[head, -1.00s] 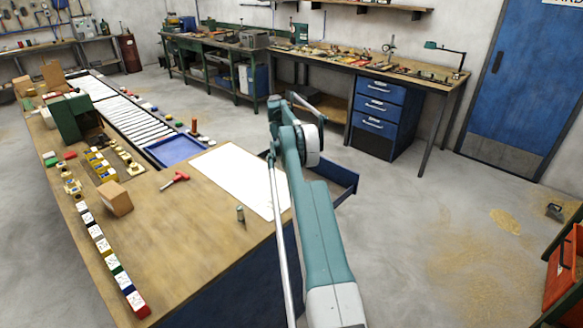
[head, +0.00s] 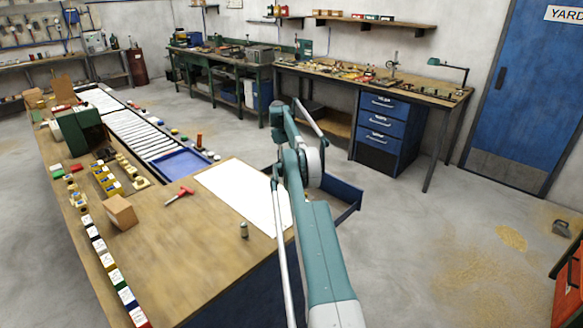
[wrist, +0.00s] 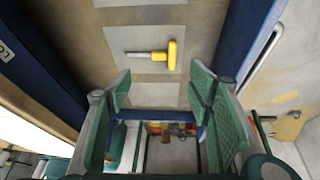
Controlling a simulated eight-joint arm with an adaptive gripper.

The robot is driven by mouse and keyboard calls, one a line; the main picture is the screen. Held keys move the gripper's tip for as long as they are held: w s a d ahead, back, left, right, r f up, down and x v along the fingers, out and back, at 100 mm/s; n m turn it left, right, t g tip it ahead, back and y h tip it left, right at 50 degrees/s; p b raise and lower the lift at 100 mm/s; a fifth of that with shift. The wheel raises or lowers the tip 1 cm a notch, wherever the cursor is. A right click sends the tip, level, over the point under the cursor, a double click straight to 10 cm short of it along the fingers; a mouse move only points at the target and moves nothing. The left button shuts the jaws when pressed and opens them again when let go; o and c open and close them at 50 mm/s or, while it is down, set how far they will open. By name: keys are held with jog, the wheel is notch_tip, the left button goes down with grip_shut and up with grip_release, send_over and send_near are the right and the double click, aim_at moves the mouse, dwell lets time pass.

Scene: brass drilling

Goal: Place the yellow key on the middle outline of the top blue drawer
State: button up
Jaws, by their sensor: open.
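The yellow key (wrist: 173,55), with a T-shaped handle and a grey shaft, lies in the open blue drawer (wrist: 238,38). In the wrist view it rests on the middle grey outline (wrist: 118,36), shaft pointing left. Two more grey patches show, one above and one below it in the picture. My gripper (wrist: 161,97) is open, its green pads well apart and empty. The key lies beyond the fingertips, and no finger appears to touch it. In the head view the drawer (head: 347,200) sticks out from the bench; my arm hides its inside and my gripper.
On the wooden bench (head: 150,255) lie a red T-handled key (head: 180,196), a small grey-green cylinder (head: 244,231), a white sheet (head: 245,195) and a cardboard box (head: 121,212). Blue drawer side walls flank the gripper. Open floor lies to the right of the drawer.

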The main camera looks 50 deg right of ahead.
dwell(0.4)
jog(key=w+a+r+n+t+h, duration=0.15)
jog(key=a+r+n, duration=0.25)
jog(key=a+r, duration=0.55)
jog(key=w+a+r+n+t, duration=0.1)
jog(key=w+a+r+n, duration=0.25)
jog(key=a+r, duration=0.55)
jog(key=s+a+r+n+t, duration=0.1)
jog(key=s+a+r+n, duration=0.35)
jog(key=a+r, duration=0.5)
jog(key=s+a+r+n+t, duration=0.2)
jog(key=s+a+r+n, duration=0.35)
jog(key=a, duration=0.65)
jog(key=s+a+r+n+t, duration=0.3)
jog(key=s+a+n, duration=0.7)
jog(key=s+a, duration=0.85)
jog(key=s+a+f+n+t, duration=0.1)
jog(key=s+a+f+n, duration=0.3)
jog(key=s, duration=0.6)
jog(key=s+a+f+n+t, duration=0.2)
jog(key=s+a+f+n, duration=0.3)
jog(key=s+a+f, duration=0.3)
jog(key=shift+s+a+f, duration=0.35)
jog(key=shift+s+a, duration=0.7)
jog(key=shift+a, duration=0.05)
